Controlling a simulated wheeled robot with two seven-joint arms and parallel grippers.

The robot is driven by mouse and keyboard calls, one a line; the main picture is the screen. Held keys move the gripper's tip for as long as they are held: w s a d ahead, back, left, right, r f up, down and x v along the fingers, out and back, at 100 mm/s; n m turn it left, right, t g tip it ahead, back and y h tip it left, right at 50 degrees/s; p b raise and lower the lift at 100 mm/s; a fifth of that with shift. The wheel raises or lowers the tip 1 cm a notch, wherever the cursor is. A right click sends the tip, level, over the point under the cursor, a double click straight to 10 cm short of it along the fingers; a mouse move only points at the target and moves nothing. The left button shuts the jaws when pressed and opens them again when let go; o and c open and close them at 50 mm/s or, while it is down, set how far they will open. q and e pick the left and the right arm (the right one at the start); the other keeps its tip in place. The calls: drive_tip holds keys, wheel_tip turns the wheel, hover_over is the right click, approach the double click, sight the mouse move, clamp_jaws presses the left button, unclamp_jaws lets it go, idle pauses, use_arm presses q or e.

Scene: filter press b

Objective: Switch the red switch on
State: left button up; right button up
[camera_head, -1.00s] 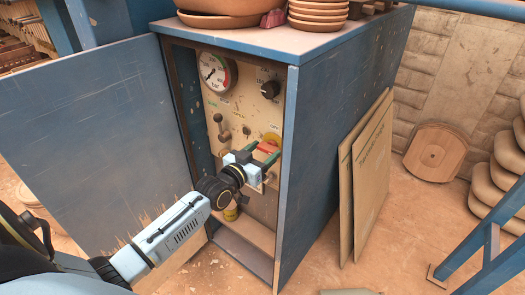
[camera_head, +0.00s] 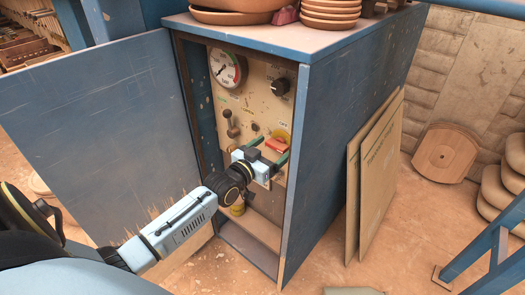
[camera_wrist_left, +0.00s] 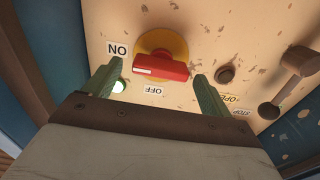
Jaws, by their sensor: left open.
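The red switch (camera_head: 277,145) is a red handle on a round yellow plate on the beige panel in the open blue cabinet. In the left wrist view the red handle (camera_wrist_left: 160,68) lies nearly crosswise. Its white mark is at the left end, toward the upside-down ON label (camera_wrist_left: 117,49). The OFF label (camera_wrist_left: 153,90) is below it. My left gripper (camera_head: 272,148) is open in front of the switch. In the wrist view its green fingers (camera_wrist_left: 158,72) stand on either side of the handle, with visible gaps. My right gripper is not in view.
A lit greenish-white lamp (camera_wrist_left: 118,87) sits beside the left finger. The panel also holds a gauge (camera_head: 225,68), a black knob (camera_head: 280,86) and a lever (camera_head: 231,123). The open cabinet door (camera_head: 100,130) stands at the left. Boards (camera_head: 375,180) lean against the cabinet's right side.

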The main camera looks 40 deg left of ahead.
use_arm(q)
drive_tip(key=s+a+p, duration=0.1)
drive_tip(key=s+p, duration=0.2)
drive_tip(key=s, duration=1)
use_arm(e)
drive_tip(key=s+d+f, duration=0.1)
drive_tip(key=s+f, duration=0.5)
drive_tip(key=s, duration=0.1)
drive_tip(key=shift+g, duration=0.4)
use_arm(q)
drive_tip(key=shift+s, duration=0.1)
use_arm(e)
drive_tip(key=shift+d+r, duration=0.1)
